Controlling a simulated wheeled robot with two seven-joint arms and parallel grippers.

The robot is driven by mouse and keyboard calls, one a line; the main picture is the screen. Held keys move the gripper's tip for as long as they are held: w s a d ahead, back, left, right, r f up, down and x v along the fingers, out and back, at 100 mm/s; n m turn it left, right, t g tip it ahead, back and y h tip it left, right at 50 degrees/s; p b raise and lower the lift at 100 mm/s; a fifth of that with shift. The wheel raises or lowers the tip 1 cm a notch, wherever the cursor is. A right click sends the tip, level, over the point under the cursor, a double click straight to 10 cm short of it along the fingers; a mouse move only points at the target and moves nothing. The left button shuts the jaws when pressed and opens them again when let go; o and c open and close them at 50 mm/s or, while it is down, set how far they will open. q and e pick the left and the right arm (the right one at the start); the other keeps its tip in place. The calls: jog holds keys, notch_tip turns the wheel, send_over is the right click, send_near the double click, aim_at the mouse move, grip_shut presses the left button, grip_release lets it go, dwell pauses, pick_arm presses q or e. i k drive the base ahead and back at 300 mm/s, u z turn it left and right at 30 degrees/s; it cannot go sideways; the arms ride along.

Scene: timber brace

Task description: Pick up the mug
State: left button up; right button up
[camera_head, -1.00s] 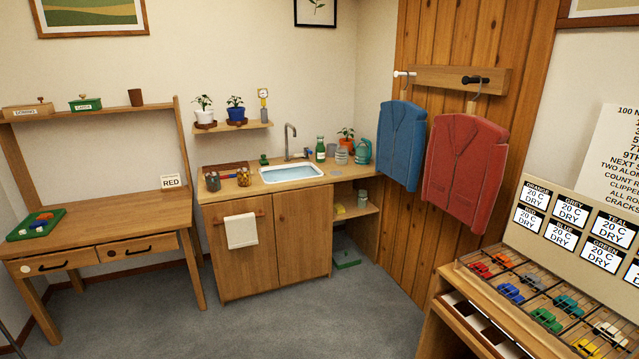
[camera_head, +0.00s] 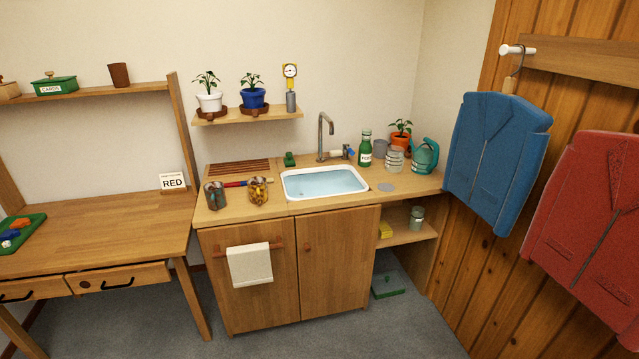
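No thing in view is clearly a mug with a handle. A grey cup-like cylinder (camera_head: 380,149) stands at the back of the counter, partly hidden, between a green bottle (camera_head: 365,152) and a glass jar (camera_head: 394,160). I cannot tell which of these is the mug. Neither of my grippers shows in this view.
The counter (camera_head: 300,205) holds a sink (camera_head: 324,182) with a tap, a jar of yellowish bits (camera_head: 258,191) and a teal watering can (camera_head: 425,156). A blue jacket (camera_head: 495,155) and a red jacket (camera_head: 590,210) hang at right. The floor before the cabinet is clear.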

aim_at(214, 192)
jog(key=z, duration=0.45)
jog(key=i, duration=1.8)
jog(key=u, duration=0.45)
